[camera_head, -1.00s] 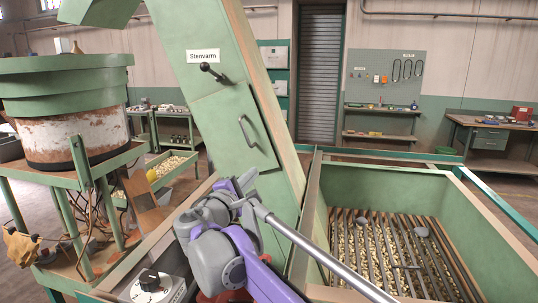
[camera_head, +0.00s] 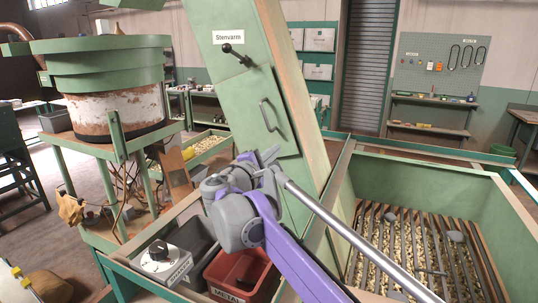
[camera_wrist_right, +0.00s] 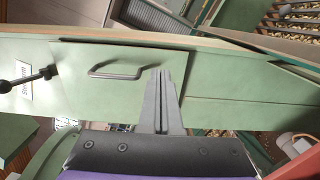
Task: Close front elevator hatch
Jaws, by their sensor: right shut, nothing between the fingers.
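The front elevator hatch (camera_head: 252,118) is a light green panel with a grey bar handle (camera_head: 269,116) on the slanted green elevator (camera_head: 290,70). It appears to lie flush in the elevator front, but I cannot tell if it is latched. A black-knobbed lever (camera_head: 235,53) sits by its upper edge, under the "Stenvarm" label. My right gripper (camera_head: 270,155) is shut and empty in front of the lower part of the hatch. In the right wrist view its closed fingers (camera_wrist_right: 162,76) point at the hatch (camera_wrist_right: 115,105), beside the handle (camera_wrist_right: 118,75). My left gripper is not in view.
A green hopper (camera_head: 410,165) with a bar grate over nuts stands at right. A round green-topped drum (camera_head: 112,90) stands at left.

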